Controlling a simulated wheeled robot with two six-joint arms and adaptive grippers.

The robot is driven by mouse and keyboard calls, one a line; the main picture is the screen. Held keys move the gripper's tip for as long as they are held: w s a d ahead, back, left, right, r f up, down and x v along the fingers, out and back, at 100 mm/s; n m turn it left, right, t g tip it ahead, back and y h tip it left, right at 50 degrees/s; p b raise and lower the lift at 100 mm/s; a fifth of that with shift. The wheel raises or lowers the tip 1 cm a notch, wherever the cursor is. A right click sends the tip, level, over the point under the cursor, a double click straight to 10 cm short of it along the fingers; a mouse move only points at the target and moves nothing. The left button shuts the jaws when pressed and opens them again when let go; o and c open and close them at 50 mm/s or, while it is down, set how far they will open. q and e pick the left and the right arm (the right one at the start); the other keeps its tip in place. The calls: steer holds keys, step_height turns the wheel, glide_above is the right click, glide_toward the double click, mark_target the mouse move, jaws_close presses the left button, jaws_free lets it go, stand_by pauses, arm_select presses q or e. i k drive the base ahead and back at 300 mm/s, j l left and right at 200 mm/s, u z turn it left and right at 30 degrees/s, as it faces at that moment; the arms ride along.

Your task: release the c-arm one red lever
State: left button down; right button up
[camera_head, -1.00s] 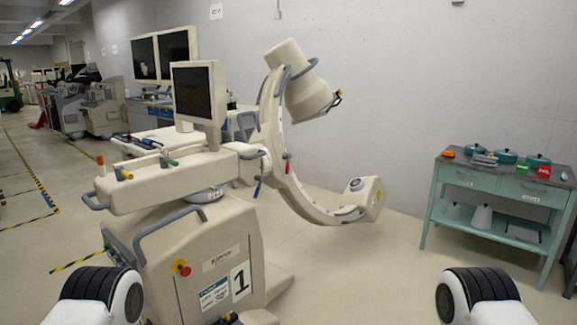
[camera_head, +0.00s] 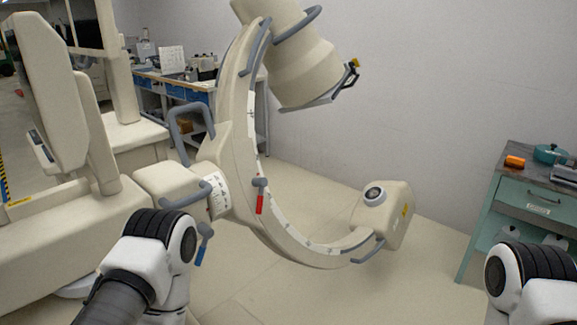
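The C-arm (camera_head: 240,110) stands in the middle of the head view, a large cream curved arm with a scale strip along its inner side. Its red lever (camera_head: 260,204) hangs down from a grey knob on the inner side of the curve. A blue lever (camera_head: 201,250) sits lower left, below the C-arm's joint. My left arm comes in at the lower left, near the blue lever in the picture, and my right arm shows at the lower right edge. Neither gripper's fingers show. Neither arm visibly touches the red lever.
The C-arm's lower end (camera_head: 395,215) juts out to the right over open floor. A teal cabinet (camera_head: 535,200) stands at the right with an orange item (camera_head: 514,161) on top. The machine's cream body (camera_head: 60,230) fills the left. A workbench (camera_head: 180,90) is behind.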

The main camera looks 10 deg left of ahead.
mark_target(261, 182)
steer(key=i+z, duration=0.1)
steer(key=i, duration=0.9)
